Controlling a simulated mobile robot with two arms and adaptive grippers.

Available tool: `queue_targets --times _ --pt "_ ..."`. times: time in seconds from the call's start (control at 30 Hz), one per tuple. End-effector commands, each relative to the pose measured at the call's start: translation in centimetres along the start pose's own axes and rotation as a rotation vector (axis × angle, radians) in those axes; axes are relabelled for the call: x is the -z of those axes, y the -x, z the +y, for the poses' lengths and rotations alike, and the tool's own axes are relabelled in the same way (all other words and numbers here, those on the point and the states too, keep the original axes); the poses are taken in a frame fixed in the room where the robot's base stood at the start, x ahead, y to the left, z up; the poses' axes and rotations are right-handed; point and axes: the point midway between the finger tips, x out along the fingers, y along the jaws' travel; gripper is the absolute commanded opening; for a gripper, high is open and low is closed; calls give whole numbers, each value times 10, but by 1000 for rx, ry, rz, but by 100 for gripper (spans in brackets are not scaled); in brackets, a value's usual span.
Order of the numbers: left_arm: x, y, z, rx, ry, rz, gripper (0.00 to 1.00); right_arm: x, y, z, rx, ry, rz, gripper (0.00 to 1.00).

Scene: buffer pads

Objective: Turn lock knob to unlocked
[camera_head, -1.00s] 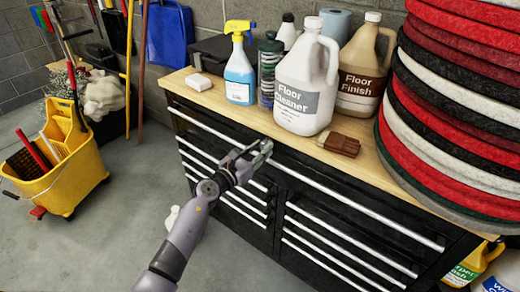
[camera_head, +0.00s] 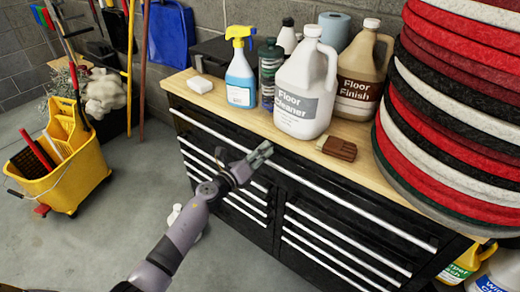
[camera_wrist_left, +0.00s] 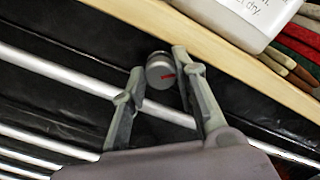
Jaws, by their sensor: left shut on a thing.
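The lock knob (camera_wrist_left: 158,72) is a small grey cylinder with a red mark on its face, at the front of the black tool chest (camera_head: 300,190), just below the wooden top. In the left wrist view the red mark runs roughly sideways across the knob's right half. My left gripper (camera_head: 263,151) is at the chest's upper front; in the wrist view its two fingers (camera_wrist_left: 160,62) are on either side of the knob, shut on it. In the head view the gripper hides the knob. My right gripper is not in view.
On the wooden top (camera_head: 180,82) stand a spray bottle (camera_head: 240,70), a Floor Cleaner jug (camera_head: 305,90), a Floor Finish jug (camera_head: 360,75) and a brown brush (camera_head: 337,148). A tall stack of round pads (camera_head: 450,110) is at right. Drawer handles (camera_head: 340,199) run below the knob.

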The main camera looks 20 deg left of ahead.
Motion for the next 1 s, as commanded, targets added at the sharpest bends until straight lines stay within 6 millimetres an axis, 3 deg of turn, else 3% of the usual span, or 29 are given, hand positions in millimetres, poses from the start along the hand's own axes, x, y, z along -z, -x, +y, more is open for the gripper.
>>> queue_targets --times 0.6,1.0 --pt "-2 0 1 -1 574 -2 0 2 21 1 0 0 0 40" --pt "-1 0 3 -1 821 -3 0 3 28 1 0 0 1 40"
